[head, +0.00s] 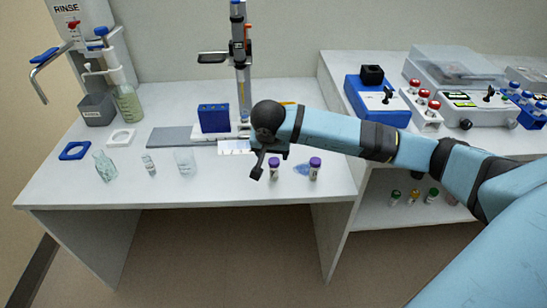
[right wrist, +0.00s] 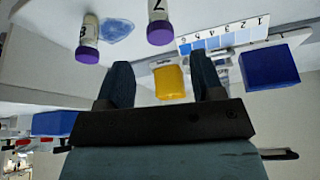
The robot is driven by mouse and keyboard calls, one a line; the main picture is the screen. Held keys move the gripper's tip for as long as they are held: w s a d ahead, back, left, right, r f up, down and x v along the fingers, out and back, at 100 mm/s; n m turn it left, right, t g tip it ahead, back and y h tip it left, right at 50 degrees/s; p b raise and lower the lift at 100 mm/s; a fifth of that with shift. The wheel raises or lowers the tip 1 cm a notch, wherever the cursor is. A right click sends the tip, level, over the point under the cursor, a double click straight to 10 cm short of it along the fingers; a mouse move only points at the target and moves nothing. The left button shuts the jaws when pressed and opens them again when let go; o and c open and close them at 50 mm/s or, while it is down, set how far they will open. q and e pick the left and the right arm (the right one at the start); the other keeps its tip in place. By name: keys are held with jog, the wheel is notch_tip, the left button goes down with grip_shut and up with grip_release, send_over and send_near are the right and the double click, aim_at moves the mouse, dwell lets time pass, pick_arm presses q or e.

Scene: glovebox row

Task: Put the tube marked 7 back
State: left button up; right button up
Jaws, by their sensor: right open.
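Two tubes with purple caps stand upright near the table's front edge. The left one in the head view (head: 273,170) appears to be the tube showing a 7 in the right wrist view (right wrist: 158,22). The other tube (head: 315,170) shows a partly readable digit, perhaps 8 or 3, in the right wrist view (right wrist: 88,38). My right gripper (head: 262,167) is open beside the left tube, apart from it in the wrist view. Between its fingers (right wrist: 158,85) a yellow block (right wrist: 170,82) shows in the background. A blue rack (head: 214,118) stands behind. My left gripper is out of view.
A numbered white strip (right wrist: 220,38) lies before the rack. A blue patch (head: 301,169) lies between the tubes. Glassware, including a flask (head: 105,167) and a beaker (head: 185,162), stands left. A tall stand (head: 241,60) rises behind.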

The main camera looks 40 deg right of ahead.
jog(key=s+a+f+m+g+y, duration=0.1)
jog(key=s+a+y, duration=0.3)
jog(key=a, duration=0.3)
jog(key=s+a+m+g+y, duration=0.1)
jog(key=s+a+m+y, duration=0.1)
jog(key=s+a+y, duration=0.35)
jog(key=s+a+f+m+g+y, duration=0.1)
jog(key=s+a+g+y, duration=0.15)
jog(key=a, duration=0.65)
jog(key=s+a+r+m+t+y, duration=0.3)
jog(key=a+r+m+t+y, duration=0.35)
jog(key=m+y, duration=0.7)
jog(key=d+f+m+t+h, duration=0.25)
jog(key=m+t+h, duration=0.2)
jog(key=m, duration=0.55)
jog(key=w+d+f+m+t+h, duration=0.1)
jog(key=d+f+m+t+h, duration=0.3)
jog(key=m, duration=0.6)
jog(key=d+f+m+t+h, duration=0.1)
jog(key=m+t+h, duration=0.3)
jog(key=m, duration=0.5)
jog(key=s+d+f+m+g+h, duration=0.4)
jog(key=s+f+m+g+h, duration=0.2)
jog(key=s+f+m, duration=0.3)
notch_tip(320, 180, down, 4)
jog(key=m+g, duration=0.1)
jog(key=m, duration=0.4)
jog(key=shift+s+d+f, duration=0.15)
jog(key=shift+s+f, duration=0.1)
jog(key=shift+s, duration=0.05)
